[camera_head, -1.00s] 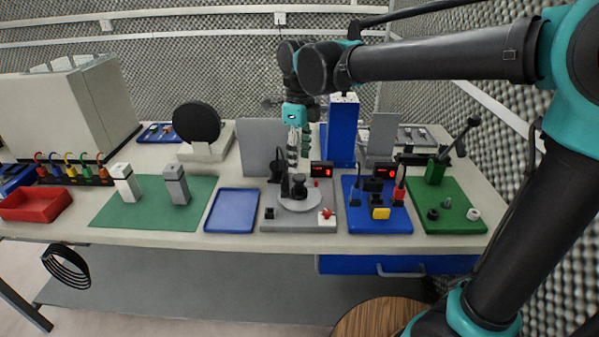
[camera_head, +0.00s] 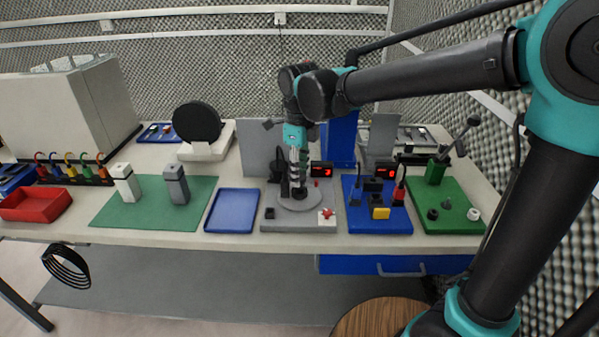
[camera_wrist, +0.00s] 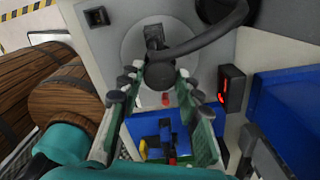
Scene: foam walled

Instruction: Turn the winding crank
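The crank stands on a round grey disc (camera_head: 290,204) on a grey board. In the wrist view a dark arm (camera_wrist: 153,36) and round black knob (camera_wrist: 156,76) show over the disc (camera_wrist: 135,45). My gripper (camera_head: 299,184) points down over the disc and hides most of the knob in the head view. In the wrist view its two fingers (camera_wrist: 160,84) are apart, with the knob between their tips. I cannot tell whether they touch it.
A dark curved cable (camera_wrist: 208,36) passes close to the knob. A red-lit display (camera_head: 321,170) stands behind the disc. A blue board (camera_head: 393,224) with connectors lies to the right, an empty blue tray (camera_head: 232,212) to the left. A grey upright panel (camera_head: 259,145) stands behind.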

